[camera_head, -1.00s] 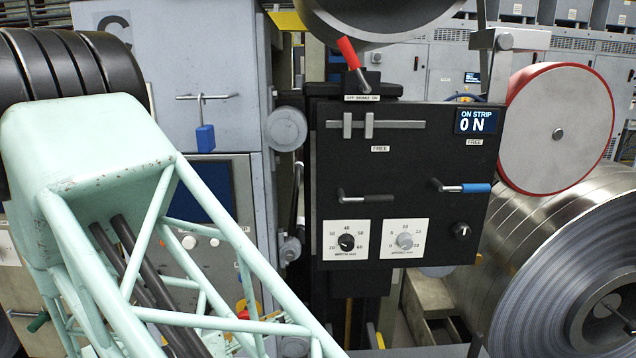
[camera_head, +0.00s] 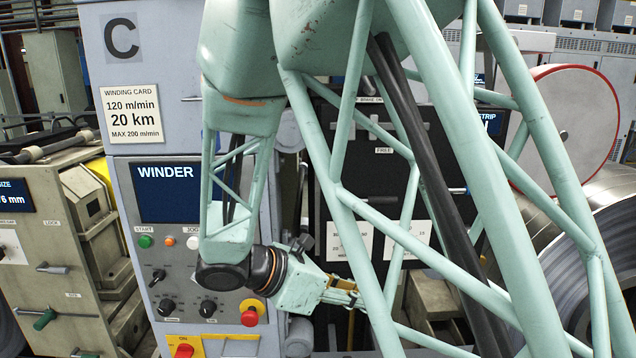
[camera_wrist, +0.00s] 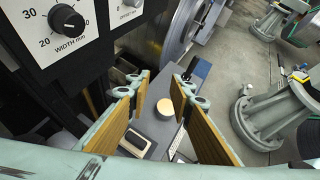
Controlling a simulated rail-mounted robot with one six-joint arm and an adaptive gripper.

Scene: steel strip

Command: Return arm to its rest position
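My pale green arm (camera_head: 480,170) is folded across the middle and right of the head view. My gripper (camera_head: 345,292) is in front of the lower edge of the black control panel (camera_head: 437,150), and how near it is to the panel I cannot tell. In the wrist view my gripper (camera_wrist: 163,80) has its two tan-padded fingers apart, with nothing held between them. The panel's width dial (camera_wrist: 68,20) shows at the upper left of that view. My arm hides much of the panel in the head view.
A grey winder cabinet (camera_head: 150,50) with a screen, knobs and red buttons stands left of my gripper. A beige machine (camera_head: 70,270) is farther left. A red-rimmed roller (camera_head: 575,115) and a steel coil (camera_head: 570,285) are at the right, partly behind my arm.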

